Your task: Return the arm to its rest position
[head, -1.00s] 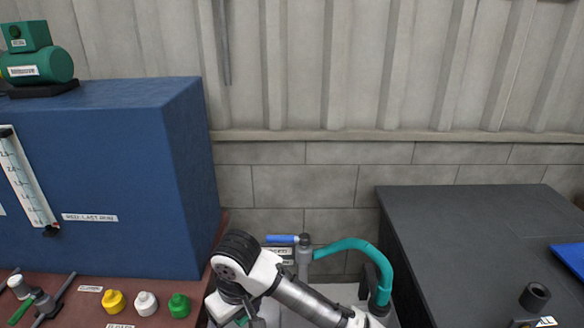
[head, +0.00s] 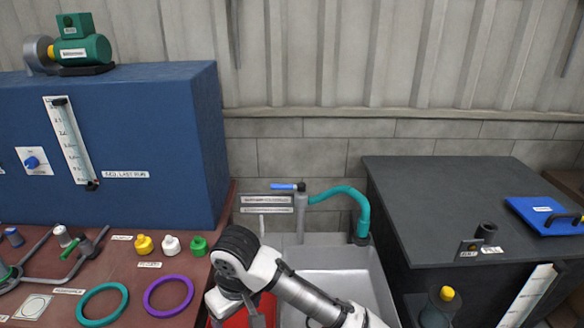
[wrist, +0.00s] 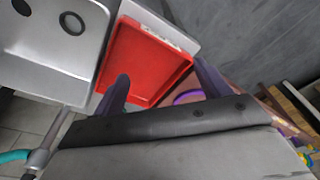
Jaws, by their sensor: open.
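My arm (head: 300,292) reaches in from the bottom of the head view, folded over the gap between the brown bench and the sink. In the wrist view my gripper (wrist: 165,88) is open, its two dark fingers spread with nothing between them. A red tray (wrist: 148,62) lies below and beyond the fingers. In the head view most of this red tray (head: 262,312) is hidden behind my arm, and my fingertips are mostly hidden too.
A brown bench (head: 60,262) at left carries a teal ring (head: 125,300), a purple ring (head: 191,290) and coloured caps. A steel sink (head: 345,280) with a teal-hosed tap (head: 352,190) is right of my arm. A dark counter (head: 430,190) stands further right.

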